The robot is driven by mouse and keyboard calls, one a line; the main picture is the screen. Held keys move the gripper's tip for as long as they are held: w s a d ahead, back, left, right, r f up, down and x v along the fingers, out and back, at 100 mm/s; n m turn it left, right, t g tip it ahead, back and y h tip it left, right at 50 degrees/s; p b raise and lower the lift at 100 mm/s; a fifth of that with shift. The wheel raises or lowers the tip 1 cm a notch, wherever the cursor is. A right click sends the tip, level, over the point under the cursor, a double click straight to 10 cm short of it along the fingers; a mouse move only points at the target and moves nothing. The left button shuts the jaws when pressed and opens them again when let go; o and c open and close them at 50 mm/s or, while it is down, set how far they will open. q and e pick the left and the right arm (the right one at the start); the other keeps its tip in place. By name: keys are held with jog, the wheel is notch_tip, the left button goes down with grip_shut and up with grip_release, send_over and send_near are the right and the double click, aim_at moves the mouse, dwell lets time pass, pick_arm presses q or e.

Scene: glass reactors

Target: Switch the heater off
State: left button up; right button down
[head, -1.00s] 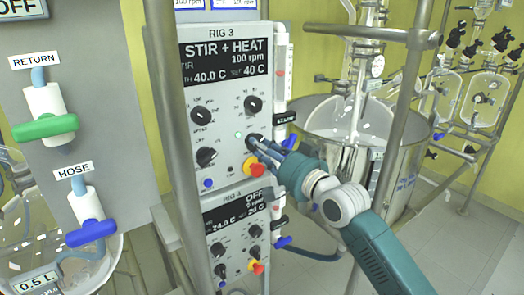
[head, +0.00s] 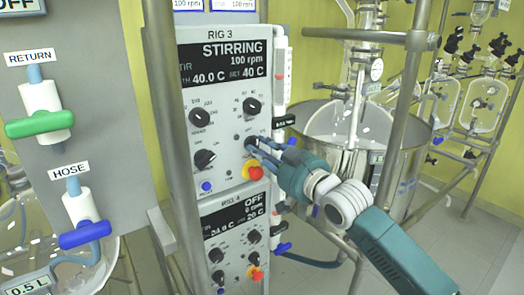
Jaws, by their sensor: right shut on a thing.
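The RIG 3 control panel (head: 225,125) stands in the middle of the head view. Its display (head: 222,62) reads STIRRING, 100 rpm, 40.0 C and set 40 C. My right gripper (head: 251,143) reaches in from the right and is shut on a black knob (head: 250,141) at the panel's right side, mostly hidden by the fingers. Other black knobs (head: 205,159) and a red and yellow button (head: 252,171) sit close by. The small lamp (head: 237,137) left of the gripped knob looks dark. My left gripper is not in view.
A RIG 4 panel (head: 235,240) reading OFF sits just below. Upright metal posts (head: 162,100) flank the panels. A steel bath with a glass vessel (head: 350,115) stands behind my right arm. Green (head: 40,123) and blue (head: 85,235) valve handles are at the left.

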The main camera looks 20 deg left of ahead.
jog(key=shift+f+n, duration=0.1)
jog(key=shift+n, duration=0.2)
jog(key=c, duration=1.5)
grip_release()
jog(key=shift+d, duration=0.1)
jog(key=v, duration=1.2)
